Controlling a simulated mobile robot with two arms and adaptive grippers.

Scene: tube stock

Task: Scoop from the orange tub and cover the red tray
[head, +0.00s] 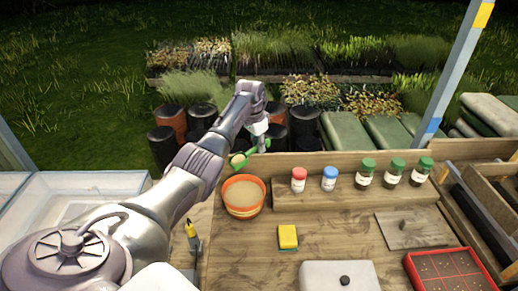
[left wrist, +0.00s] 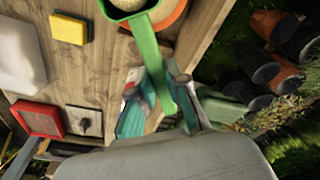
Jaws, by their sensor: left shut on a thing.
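My left gripper (head: 258,138) is shut on the green scoop (head: 246,155) and holds it above the back rim of the orange tub (head: 242,210). In the left wrist view the scoop's green handle (left wrist: 151,62) runs between the fingers, and its cup holds pale tan material. The tub holds tan material too; part of its rim shows behind the scoop (left wrist: 174,14). The red tray (head: 450,268) lies at the front right of the bench, cut off by the picture edge, with a dark, dotted surface. It also shows in the left wrist view (left wrist: 38,118). My right gripper is not in view.
A yellow sponge (head: 288,237), a white lidded box (head: 340,276) and a flat board with a handle (head: 413,228) lie between tub and tray. Several capped jars (head: 366,174) stand on the back ledge. A yellow-tipped tool (head: 192,238) is left of the tub.

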